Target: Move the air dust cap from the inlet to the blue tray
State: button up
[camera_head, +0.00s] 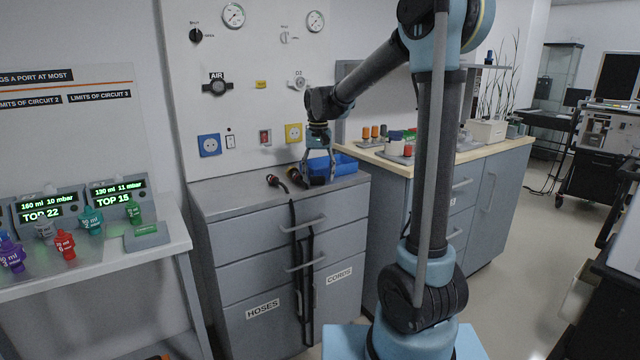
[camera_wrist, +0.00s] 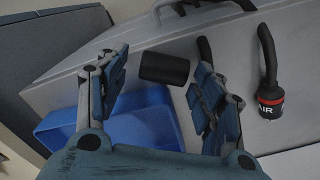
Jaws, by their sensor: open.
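My gripper (camera_head: 318,178) points down over the grey cabinet top at the front left of the blue tray (camera_head: 345,165). In the wrist view its fingers (camera_wrist: 160,88) are spread open. A short black cylinder (camera_wrist: 163,68), looking like a dust cap, shows between the fingertips, apart from both in the picture; I cannot tell what it rests on. The blue tray (camera_wrist: 60,125) lies partly behind the gripper, and the visible part of its inside looks empty. The AIR inlet (camera_head: 217,88) on the wall panel looks dark; whether a cap covers it is too small to tell.
A black hose with a red-banded AIR connector (camera_wrist: 270,100) lies on the cabinet top (camera_head: 225,192), right of the fingers in the wrist view. Another hose (camera_wrist: 204,48) is partly hidden by the right finger. A wooden-topped counter (camera_head: 385,160) with small items stands right.

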jog(key=c, duration=1)
jog(key=shift+r, duration=0.1)
